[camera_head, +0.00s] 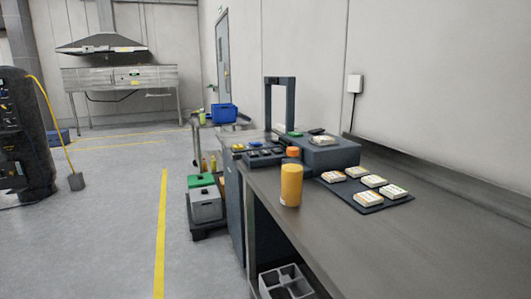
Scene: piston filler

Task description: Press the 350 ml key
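The piston filler (335,154) stands on the grey workbench, with a tall dark frame (266,105) rising at its back left. A dark key panel (262,160) sits at its left side. It bears small yellow, blue and other keys, too small to read, so I cannot tell which is the 350 ml key. A bottle (291,186) of orange liquid with an orange cap stands upright on the bench in front of the filler and hides part of it. My gripper does not show in this view.
A dark tray (378,207) with several white packs lies right of the bottle. The workbench (430,250) is clear at the front right. Grey and green boxes (205,205) stand on the floor left of the bench. The floor (110,225) is open at left. A blue bin (224,113) stands behind.

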